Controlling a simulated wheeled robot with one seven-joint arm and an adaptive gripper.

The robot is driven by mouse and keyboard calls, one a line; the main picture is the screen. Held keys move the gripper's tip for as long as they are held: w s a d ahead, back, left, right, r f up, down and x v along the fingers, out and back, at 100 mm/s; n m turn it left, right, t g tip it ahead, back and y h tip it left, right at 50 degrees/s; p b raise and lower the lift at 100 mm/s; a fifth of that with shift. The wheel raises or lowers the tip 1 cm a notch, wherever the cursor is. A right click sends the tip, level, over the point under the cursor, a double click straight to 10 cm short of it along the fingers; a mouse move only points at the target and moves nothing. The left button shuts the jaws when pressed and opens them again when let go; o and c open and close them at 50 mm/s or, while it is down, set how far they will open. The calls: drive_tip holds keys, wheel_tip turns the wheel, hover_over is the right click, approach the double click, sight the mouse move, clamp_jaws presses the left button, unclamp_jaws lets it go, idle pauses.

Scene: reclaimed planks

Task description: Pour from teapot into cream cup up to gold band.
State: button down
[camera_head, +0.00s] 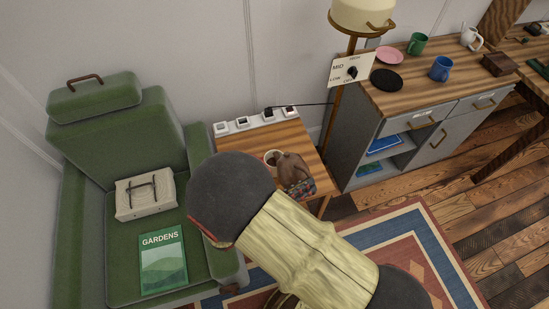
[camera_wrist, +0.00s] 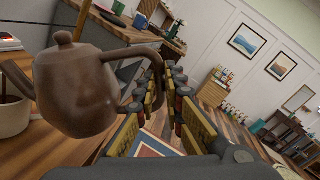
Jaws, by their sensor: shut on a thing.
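The brown teapot (camera_wrist: 80,88) is large at the left of the wrist view, its spout toward the left edge. It also shows in the head view (camera_head: 291,168) above the small wooden table. My gripper (camera_wrist: 158,88) is shut on its looped handle. The cream cup (camera_wrist: 14,117) stands on the table beneath the spout, cut off by the picture edge. A thin dark streak runs between spout and cup, seemingly liquid. In the head view the cup (camera_head: 270,163) shows a dark inside, partly hidden by my arm. I cannot make out the gold band or the level.
A power strip (camera_head: 258,119) lies along the table's back edge. A green armchair (camera_head: 120,125) with a box (camera_head: 146,196) and a GARDENS book (camera_head: 163,258) stands left. A grey cabinet (camera_head: 400,150) carrying mugs and a black disc (camera_head: 386,79) stands right, beside a lamp pole.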

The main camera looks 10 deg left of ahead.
drive_tip(key=shift+w+a+r, duration=0.1)
drive_tip(key=shift+r, duration=0.1)
idle(0.6)
drive_tip(key=s+d+f+m+b, duration=0.2)
drive_tip(key=f+m, duration=0.1)
drive_tip(key=f, duration=0.4)
drive_tip(key=s+d+f+m+b, duration=0.3)
drive_tip(key=f, duration=0.4)
drive_tip(key=shift+s+d+m, duration=0.15)
drive_tip(key=shift+d+m, duration=0.15)
drive_tip(key=shift+d, duration=0.05)
idle(0.7)
